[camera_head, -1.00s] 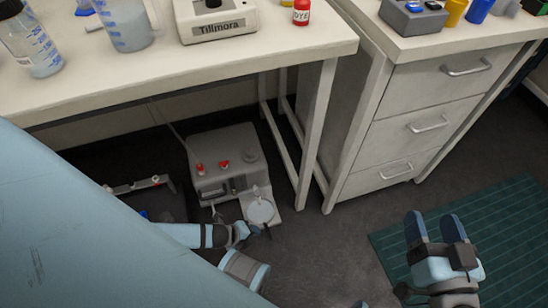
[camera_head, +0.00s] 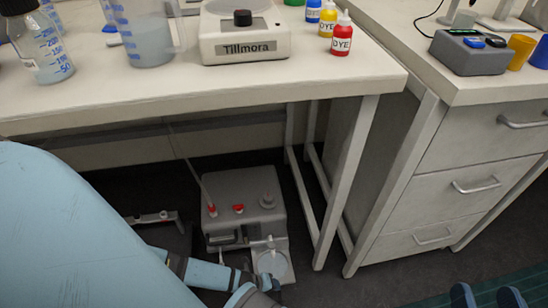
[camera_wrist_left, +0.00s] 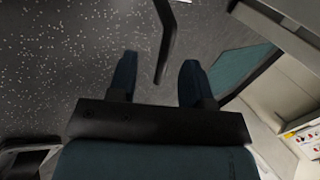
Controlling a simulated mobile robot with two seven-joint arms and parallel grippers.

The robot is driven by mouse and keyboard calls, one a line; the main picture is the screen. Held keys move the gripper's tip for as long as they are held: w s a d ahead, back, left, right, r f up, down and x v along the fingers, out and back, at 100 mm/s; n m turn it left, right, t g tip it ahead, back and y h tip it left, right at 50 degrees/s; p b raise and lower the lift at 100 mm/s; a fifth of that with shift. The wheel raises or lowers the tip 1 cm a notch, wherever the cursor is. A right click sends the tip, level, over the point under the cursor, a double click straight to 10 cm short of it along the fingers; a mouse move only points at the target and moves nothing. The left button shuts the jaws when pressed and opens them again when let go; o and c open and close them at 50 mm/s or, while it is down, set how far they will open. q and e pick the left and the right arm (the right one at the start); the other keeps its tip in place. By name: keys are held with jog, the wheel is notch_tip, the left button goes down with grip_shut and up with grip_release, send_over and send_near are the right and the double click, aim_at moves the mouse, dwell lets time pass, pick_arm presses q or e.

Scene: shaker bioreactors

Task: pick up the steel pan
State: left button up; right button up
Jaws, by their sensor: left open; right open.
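A pale round shape (camera_head: 272,264), which may be the steel pan, shows low at the front of a grey machine under the bench. My left gripper (camera_wrist_left: 158,78) is open in the left wrist view. A dark curved bar (camera_wrist_left: 166,42) stands between and beyond its fingertips, with no contact visible; I cannot tell whether it is the pan's handle. In the head view my left arm reaches down beside the pale shape and partly covers it. My right gripper (camera_head: 487,297) is open and empty at the bottom right edge, far from it.
The grey machine (camera_head: 245,202) with red knobs sits on the floor under the bench (camera_head: 200,105). A bench leg (camera_head: 345,190) stands right of it, then a drawer cabinet (camera_head: 455,185). A green mat (camera_head: 535,285) lies at the lower right. Bottles and a shaker (camera_head: 243,45) stand on the bench.

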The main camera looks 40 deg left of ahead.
pick_arm(q)
jog(key=b+x, duration=0.2)
jog(key=x, duration=0.2)
jog(key=shift+w+d+b, duration=0.2)
jog(key=shift+b, duration=0.2)
jog(key=shift+w+d+f, duration=0.1)
jog(key=shift+w+f, duration=0.05)
jog(key=shift+w, duration=0.05)
pick_arm(e)
jog(key=shift+w+d+r+n+t+y, duration=0.2)
jog(key=shift+w+d+n+t, duration=0.15)
jog(key=shift+n, duration=0.25)
jog(key=shift+w+d+r+n+t+y, duration=0.15)
jog(key=shift+w+n+t+y, duration=0.1)
jog(key=shift+w+n, duration=0.3)
jog(key=shift+s, duration=0.15)
pick_arm(q)
grip_shut()
pick_arm(e)
jog(key=shift+f, duration=0.1)
